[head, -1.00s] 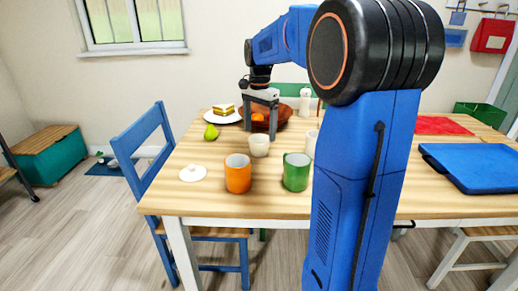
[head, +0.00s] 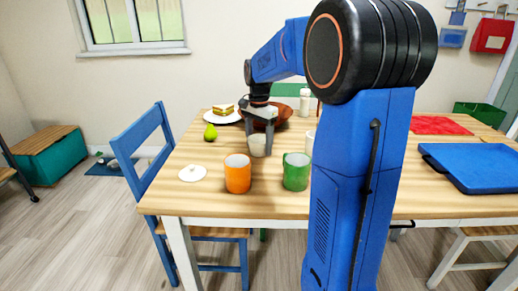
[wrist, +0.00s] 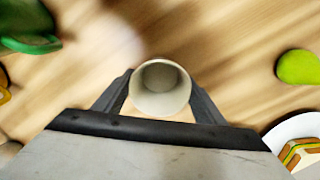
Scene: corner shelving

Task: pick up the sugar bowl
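A small cream-white open vessel, which I take for the sugar bowl (head: 257,148), stands upright on the wooden table behind the orange and green mugs. My gripper (head: 259,142) points down over it, with a finger at either side. In the wrist view the bowl (wrist: 160,90) shows its open round mouth between the two fingers of my gripper (wrist: 160,78). The fingers are apart; a firm grip on the bowl does not show. A white disc like a lid (head: 193,174) lies to the left.
An orange mug (head: 238,174) and a green mug (head: 296,172) stand in front. A green pear (head: 210,133), a plate with a sandwich (head: 224,115), a brown bowl (head: 284,116) and a white bottle (head: 305,102) are behind. Bare table lies at the front left.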

